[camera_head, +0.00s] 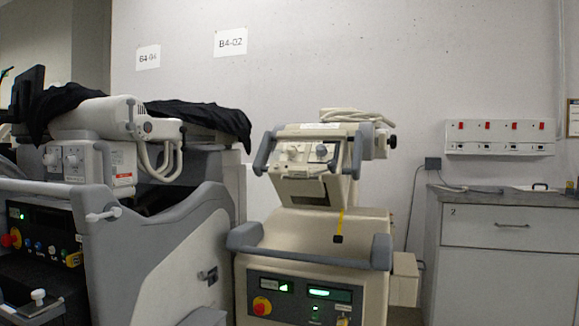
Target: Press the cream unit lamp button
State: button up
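The cream unit (350,225) stands in the middle against the wall, with grey handles at its top and front. Its tilted upper head (312,160) carries knobs and a dark screen. Its dark lower panel (300,299) has lit green displays, a red knob on a yellow base (262,306) at the left, and small controls at the right. The panel's labels are too small to read, so I cannot tell which control is the lamp button. A yellow strap with a black tag (338,239) hangs on the front. My gripper is not in view.
A larger grey-and-white cart (155,255) with black cloth (205,115) over it stands close on the left. A grey cabinet (510,262) stands at the right. A wall box with red switches (500,136) hangs above it. A narrow gap separates the cream unit and cabinet.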

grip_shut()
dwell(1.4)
